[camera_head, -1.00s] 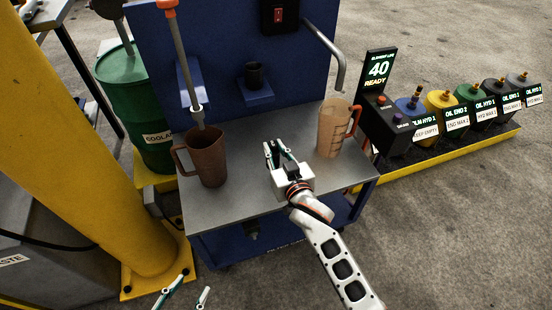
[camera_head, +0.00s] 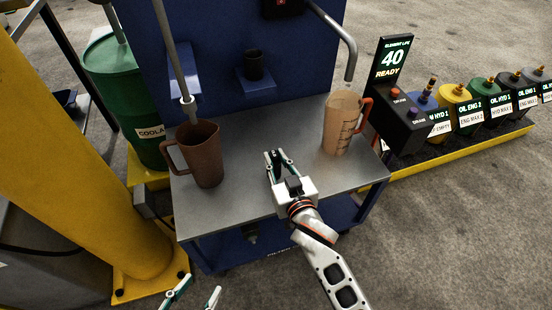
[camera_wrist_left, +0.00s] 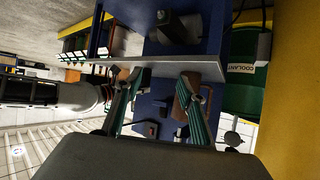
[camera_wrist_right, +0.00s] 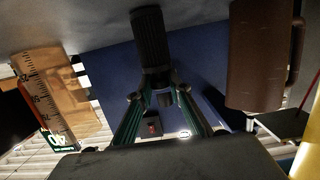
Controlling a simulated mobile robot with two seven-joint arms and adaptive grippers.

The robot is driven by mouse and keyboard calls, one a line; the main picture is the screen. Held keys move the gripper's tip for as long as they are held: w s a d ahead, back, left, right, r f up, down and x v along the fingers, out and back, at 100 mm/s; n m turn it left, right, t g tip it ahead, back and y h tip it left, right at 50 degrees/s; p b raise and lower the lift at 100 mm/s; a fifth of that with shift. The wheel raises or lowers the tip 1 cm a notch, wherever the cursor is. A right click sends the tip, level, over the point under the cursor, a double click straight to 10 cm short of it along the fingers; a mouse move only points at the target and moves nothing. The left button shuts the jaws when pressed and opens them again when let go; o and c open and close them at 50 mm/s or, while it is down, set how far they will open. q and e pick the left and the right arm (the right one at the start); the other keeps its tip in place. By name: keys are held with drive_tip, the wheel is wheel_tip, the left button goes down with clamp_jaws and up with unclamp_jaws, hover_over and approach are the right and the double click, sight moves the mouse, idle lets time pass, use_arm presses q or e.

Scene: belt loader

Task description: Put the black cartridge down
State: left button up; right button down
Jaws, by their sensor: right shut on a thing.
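My right gripper (camera_head: 278,160) is over the middle of the grey bench top (camera_head: 235,205), between the brown jug and the clear jug. In the right wrist view, a ribbed black cartridge (camera_wrist_right: 150,42) extends from the fingertips of this gripper (camera_wrist_right: 160,97), which is shut on one end of it. The cartridge's far end overlaps the grey bench surface; I cannot tell whether it touches. In the head view the gripper mostly hides it. My left gripper (camera_head: 193,296) is low at the front, open and empty; its spread fingers show in the left wrist view (camera_wrist_left: 160,90).
A brown jug (camera_head: 200,160) stands left on the bench and a clear measuring jug (camera_head: 341,122) right. A black cup (camera_head: 253,65) sits on a blue back-panel shelf. A yellow post (camera_head: 85,170) stands at left. The bench front is clear.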

drive_tip(key=shift+f, duration=0.3)
drive_tip(key=c, duration=1.8)
unclamp_jaws()
drive_tip(key=shift+r, duration=0.1)
drive_tip(key=shift+c, duration=0.2)
drive_tip(key=shift+r, duration=0.35)
drive_tip(key=shift+s+d, duration=0.1)
drive_tip(key=shift+s, duration=0.25)
use_arm(q)
drive_tip(key=a+f+p, duration=0.1)
drive_tip(key=s+a+f+y+p, duration=0.1)
drive_tip(key=shift+s+a+m+g+p, duration=0.1)
drive_tip(key=shift+a+m+g+p, duration=0.3)
use_arm(e)
drive_tip(key=v, duration=1.1)
drive_tip(key=shift+s, duration=0.15)
